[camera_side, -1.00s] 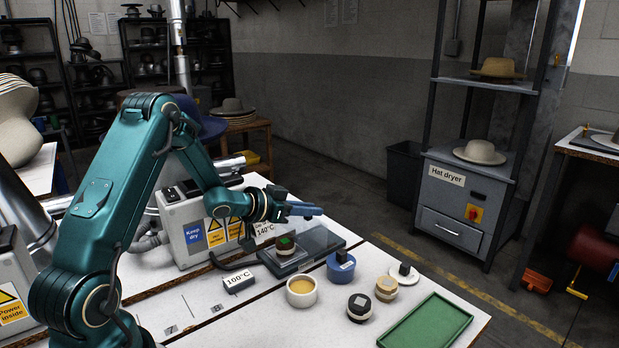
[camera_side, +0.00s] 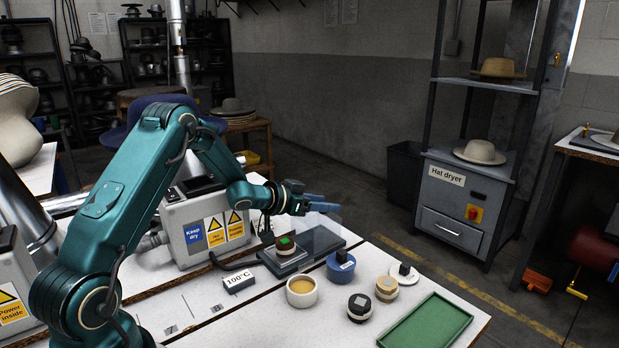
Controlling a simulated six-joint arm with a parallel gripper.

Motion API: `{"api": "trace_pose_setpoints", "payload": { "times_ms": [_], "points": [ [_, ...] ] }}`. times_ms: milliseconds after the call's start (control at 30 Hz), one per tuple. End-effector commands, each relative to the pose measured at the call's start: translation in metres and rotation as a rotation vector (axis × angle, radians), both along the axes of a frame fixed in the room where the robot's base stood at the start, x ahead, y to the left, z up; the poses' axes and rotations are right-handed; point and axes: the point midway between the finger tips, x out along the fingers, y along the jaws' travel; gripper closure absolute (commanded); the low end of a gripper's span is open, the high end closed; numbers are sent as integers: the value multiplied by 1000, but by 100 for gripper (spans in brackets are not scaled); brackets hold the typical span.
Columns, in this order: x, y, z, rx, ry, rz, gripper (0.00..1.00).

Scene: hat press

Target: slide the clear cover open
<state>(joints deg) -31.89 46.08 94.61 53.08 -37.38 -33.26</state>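A clear cover (camera_side: 324,234) shows as a faint see-through shape at the right part of a dark grey base (camera_side: 328,248) on the white table. A small brown and cream block with a green top (camera_side: 285,243) stands on the left part of this base. My gripper (camera_side: 326,203) is above the base with its blue fingers pointing right, by the upper edge of the cover. I cannot tell whether the fingers touch the cover, or whether they are open or shut.
A blue round pot (camera_side: 341,267), a cream bowl (camera_side: 300,292), a black round block (camera_side: 360,308), a tan round block (camera_side: 386,288), a saucer (camera_side: 405,275) and a green tray (camera_side: 427,325) stand in front. A 100°C sign (camera_side: 239,280) is left of the bowl.

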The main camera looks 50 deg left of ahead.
Motion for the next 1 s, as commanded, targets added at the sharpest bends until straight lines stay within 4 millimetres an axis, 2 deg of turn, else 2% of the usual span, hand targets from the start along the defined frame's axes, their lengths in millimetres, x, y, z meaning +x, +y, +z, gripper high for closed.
{"api": "trace_pose_setpoints", "payload": {
  "times_ms": [267,700,1000],
  "points": [
    [-2,0,1,1,-1,-1,50],
    [-41,0,17,0,-1,1,50],
    [-48,0,20,1,0,-1,50]
  ]
}}
